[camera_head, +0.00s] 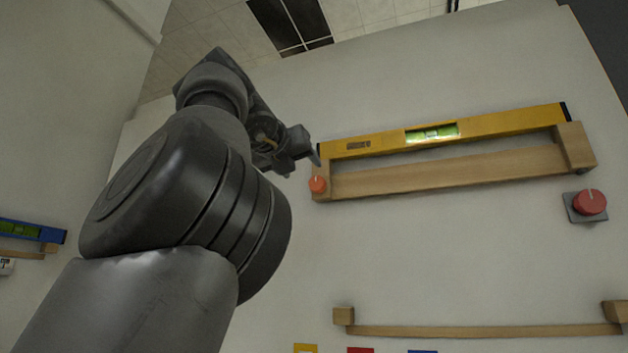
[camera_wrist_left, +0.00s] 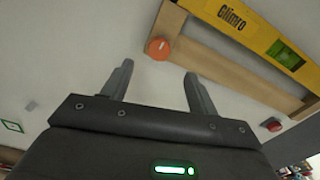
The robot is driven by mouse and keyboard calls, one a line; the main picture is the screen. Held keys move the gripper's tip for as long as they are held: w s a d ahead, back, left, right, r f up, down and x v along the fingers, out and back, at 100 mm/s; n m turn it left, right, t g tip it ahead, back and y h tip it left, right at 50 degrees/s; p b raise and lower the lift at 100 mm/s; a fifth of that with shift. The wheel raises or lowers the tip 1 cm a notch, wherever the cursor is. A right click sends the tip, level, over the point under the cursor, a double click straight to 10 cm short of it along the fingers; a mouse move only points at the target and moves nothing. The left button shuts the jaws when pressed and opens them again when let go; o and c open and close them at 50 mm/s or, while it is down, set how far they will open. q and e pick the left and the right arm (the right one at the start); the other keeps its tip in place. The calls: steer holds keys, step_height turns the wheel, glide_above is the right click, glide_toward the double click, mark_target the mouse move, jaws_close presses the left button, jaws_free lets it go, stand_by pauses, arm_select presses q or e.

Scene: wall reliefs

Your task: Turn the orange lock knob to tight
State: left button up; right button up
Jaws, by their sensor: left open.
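The orange lock knob (camera_head: 317,184) sits on the left end block of a wooden rail (camera_head: 450,172) on the white wall. In the left wrist view the orange knob (camera_wrist_left: 158,48) is beyond the fingertips, roughly centred between them. My left gripper (camera_head: 309,161) is close to the knob, at its upper left in the head view. In the left wrist view my left gripper (camera_wrist_left: 157,70) has its two fingers apart with nothing between them. No contact with the knob shows. My right gripper is not in view.
A yellow spirit level (camera_head: 500,124) rests along the rail. A red knob on a grey plate (camera_head: 590,202) is at the right. A lower wooden rail (camera_head: 480,331) and coloured cards (camera_head: 360,350) are below. A blue level (camera_head: 35,231) is at far left.

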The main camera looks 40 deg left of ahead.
mark_target(315, 182)
arm_select(q)
steer(key=p+x, duration=0.2)
steer(key=x, duration=0.6)
steer(key=shift+s+r+p, duration=0.1)
steer(key=shift+p, duration=0.3)
steer(key=shift+w+a, duration=0.25)
steer(key=shift+w, duration=0.4)
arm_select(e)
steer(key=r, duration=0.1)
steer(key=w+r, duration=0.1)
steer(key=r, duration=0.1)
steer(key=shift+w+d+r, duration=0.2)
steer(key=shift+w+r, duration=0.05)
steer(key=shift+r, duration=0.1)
arm_select(q)
steer(key=c, duration=1)
